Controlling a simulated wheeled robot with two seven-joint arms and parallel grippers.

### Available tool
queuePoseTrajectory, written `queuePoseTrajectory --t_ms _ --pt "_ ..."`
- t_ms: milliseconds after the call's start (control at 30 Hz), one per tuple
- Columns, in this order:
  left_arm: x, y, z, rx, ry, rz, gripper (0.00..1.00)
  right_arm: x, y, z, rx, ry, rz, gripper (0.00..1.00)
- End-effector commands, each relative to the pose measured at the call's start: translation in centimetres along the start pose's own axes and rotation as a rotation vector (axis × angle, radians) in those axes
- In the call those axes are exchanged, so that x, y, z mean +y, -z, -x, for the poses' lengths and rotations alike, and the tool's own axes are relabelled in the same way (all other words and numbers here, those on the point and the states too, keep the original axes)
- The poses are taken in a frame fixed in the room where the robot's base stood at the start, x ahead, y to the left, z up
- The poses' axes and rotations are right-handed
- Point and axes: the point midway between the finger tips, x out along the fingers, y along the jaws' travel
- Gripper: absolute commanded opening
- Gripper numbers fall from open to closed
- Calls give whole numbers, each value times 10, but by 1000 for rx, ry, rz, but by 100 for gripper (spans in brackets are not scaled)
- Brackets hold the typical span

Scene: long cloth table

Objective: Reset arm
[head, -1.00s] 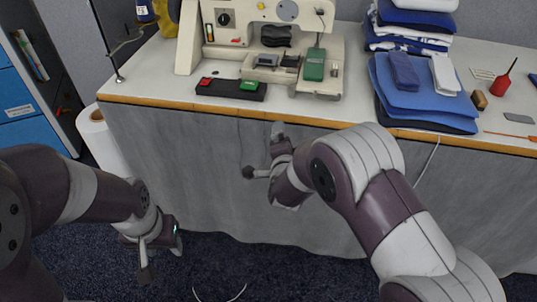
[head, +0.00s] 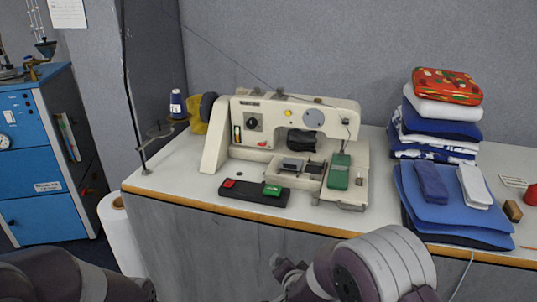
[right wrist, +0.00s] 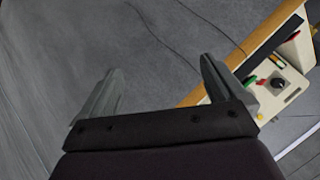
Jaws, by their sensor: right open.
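My right gripper (right wrist: 155,85) is open and empty in the right wrist view, its two grey fingers spread apart over the dark floor. In the head view my right arm (head: 385,265) comes in at the bottom right, in front of the table's cloth; its fingertips are not visible there. My left arm (head: 75,280) shows at the bottom left of the head view, and its gripper is below the picture edge. Both arms stay low, in front of the table (head: 190,203).
On the table stand a cream sewing machine (head: 222,150), a black bar with red and green buttons (head: 254,194) and a stack of folded cloths (head: 437,135) beside blue cloths (head: 455,212). A blue cabinet (head: 35,165) and a white roll (head: 125,240) are at the left.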

Motion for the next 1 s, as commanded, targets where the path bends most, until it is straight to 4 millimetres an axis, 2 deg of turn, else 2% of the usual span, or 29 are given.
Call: queuePoseTrajectory --t_ms 67,100,167,200,367,433,500,533,600,800,900,1000 --pt "0 0 0 0 0 0 48 19 -23 5 -105 -61 113 97" --pt "0 0 0 0 0 0 48 31 -38 16 -195 -99 212 97" --pt "0 0 0 0 0 0 48 51 -53 43 -356 -157 388 97" --pt "0 0 0 0 0 0 48 65 -56 65 -453 -190 491 97" --pt "0 0 0 0 0 0 48 115 -44 148 -731 -278 761 97" --pt "0 0 0 0 0 0 48 133 -31 182 -794 -309 816 97" --pt "0 0 0 0 0 0 48 140 -9 202 -759 -329 799 97" --pt "0 0 0 0 0 0 48 138 8 201 -703 -332 760 97" --pt "0 6 52 -2 0 0 48 109 30 233 -723 -334 764 97" --pt "0 16 132 1 0 0 48 62 72 283 -722 -333 763 97" --pt "0 20 167 1 0 0 48 42 90 305 -722 -332 762 97" --pt "0 22 188 0 0 0 48 30 102 318 -722 -332 762 97"
